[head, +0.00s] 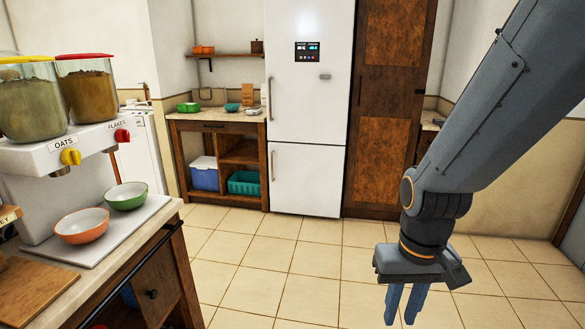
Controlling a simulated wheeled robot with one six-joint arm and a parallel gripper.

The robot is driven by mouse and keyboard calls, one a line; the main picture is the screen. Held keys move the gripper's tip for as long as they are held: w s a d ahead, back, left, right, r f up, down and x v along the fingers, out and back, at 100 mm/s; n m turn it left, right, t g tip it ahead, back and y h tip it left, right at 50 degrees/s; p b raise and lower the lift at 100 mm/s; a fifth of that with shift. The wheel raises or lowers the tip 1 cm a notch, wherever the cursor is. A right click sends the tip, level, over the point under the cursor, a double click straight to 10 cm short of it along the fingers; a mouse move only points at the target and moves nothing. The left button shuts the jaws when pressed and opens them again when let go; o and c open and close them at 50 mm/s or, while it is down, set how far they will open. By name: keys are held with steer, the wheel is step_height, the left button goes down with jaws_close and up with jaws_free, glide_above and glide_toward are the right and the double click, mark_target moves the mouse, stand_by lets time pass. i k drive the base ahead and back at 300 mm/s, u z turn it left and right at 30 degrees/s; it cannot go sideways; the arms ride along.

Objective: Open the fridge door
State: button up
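The white fridge (309,120) stands against the back wall. Its tall upper door (312,95) and its lower door (306,180) both look shut. The upper door has a vertical handle (270,98) on its left edge and a dark display panel near the top. The lower door has a handle (272,166) on its left too. My gripper (403,306) hangs at the lower right, pointing down, well in front of the fridge and touching nothing. Its two fingers show with a narrow gap between them, and nothing is seen in it.
A counter (150,225) with a cereal dispenser (70,150), an orange bowl (82,226) and a green bowl (126,196) is at the left. A wooden cabinet (215,127) stands left of the fridge, a tall brown door (388,100) right of it. Tiled floor (300,255) before the fridge is clear.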

mark_target(308, 100)
steer(key=i, duration=1.8)
steer(key=u, duration=0.15)
steer(key=i, duration=2.6)
steer(key=u, duration=0.2)
